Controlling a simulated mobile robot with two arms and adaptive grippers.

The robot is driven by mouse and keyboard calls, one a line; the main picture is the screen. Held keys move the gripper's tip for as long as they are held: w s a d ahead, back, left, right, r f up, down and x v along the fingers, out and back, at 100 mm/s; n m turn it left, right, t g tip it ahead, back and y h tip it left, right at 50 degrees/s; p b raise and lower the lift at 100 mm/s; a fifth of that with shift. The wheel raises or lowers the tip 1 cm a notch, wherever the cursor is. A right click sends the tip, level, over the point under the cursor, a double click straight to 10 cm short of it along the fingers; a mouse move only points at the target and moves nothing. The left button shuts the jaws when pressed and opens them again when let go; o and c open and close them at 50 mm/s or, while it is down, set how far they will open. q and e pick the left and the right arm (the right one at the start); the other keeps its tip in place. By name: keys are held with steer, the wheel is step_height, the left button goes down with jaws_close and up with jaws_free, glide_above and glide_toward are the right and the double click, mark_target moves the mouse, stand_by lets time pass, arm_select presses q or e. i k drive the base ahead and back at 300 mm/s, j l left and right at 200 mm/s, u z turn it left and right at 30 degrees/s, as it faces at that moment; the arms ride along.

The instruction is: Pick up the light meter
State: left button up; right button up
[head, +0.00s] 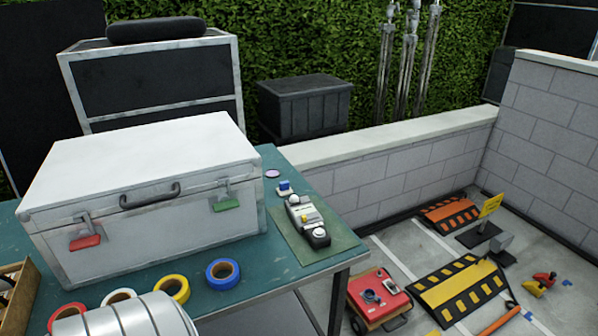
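A small grey-and-black device with white rounded parts and a yellow spot (306,218) lies on a green mat (338,243) at the right end of the teal table. It looks like the light meter, though it is too small to be sure, and I cannot tell whether it is one piece or several. A small blue-and-white item (284,188) sits just behind it.
A large white case (150,160) fills the table's left part. Tape rolls, including a blue one (223,273) and a yellow one (172,288), lie in front. The teal table's (318,180) right edge is beside the mat. A red cart (379,298) stands on the ground beyond.

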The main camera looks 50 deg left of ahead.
mark_target(315, 222)
steer(key=i+u, duration=0.25)
steer(key=u, duration=0.2)
steer(key=i+l+u, duration=0.15)
steer(key=u, duration=0.35)
steer(key=i+l+u, duration=0.25)
steer(key=u, duration=0.2)
steer(key=i+l+u, duration=0.2)
steer(key=u, duration=0.3)
